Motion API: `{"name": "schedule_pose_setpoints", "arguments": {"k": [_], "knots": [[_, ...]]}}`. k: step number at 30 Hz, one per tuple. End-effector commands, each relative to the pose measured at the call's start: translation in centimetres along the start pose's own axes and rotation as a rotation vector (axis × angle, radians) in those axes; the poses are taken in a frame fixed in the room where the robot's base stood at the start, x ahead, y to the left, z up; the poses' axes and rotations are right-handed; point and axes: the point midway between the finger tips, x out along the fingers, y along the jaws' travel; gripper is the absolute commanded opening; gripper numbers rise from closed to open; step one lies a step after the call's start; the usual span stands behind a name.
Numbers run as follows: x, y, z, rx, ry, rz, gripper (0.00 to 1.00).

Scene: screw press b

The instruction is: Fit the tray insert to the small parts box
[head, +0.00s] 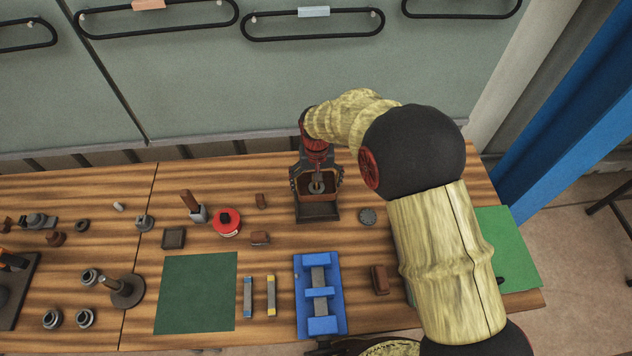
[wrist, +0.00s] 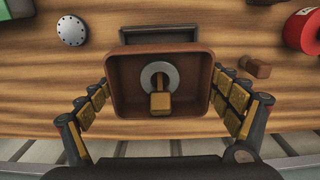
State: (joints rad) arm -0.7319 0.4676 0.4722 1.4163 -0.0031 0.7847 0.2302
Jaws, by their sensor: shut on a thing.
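My gripper (head: 317,178) is at the back of the bench, and its fingers also show in the wrist view (wrist: 161,82). It is shut on a brown open tray, which I take to be the tray insert (wrist: 120,88), with a finger against each side. Inside the tray are a grey ring and a brass-coloured block. In the head view the tray (head: 304,184) is partly covered by the fingers. A dark open box, likely the small parts box (head: 318,212), sits just in front of it; its rim shows in the wrist view (wrist: 160,29). The tray partly hides it there; any contact is unclear.
A red spool (head: 227,222) and small brown blocks (head: 261,200) lie left of the box. A grey disc (head: 367,217) is close on its right. A blue fixture (head: 319,325) and a green mat (head: 195,293) lie nearer the front edge.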

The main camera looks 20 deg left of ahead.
Motion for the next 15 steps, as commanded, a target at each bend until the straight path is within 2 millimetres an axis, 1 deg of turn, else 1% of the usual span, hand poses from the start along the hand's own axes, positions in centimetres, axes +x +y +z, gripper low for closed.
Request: {"name": "schedule_pose_setpoints", "arguments": {"k": [6,11,15], "knots": [[0.0,0.0,0.1,0.0,0.003,-0.001,0.64],[1.1,0.0,0.1,0.0,0.002,0.0,0.64],[2.4,0.0,0.2,0.0,0.001,0.0,0.64]]}}
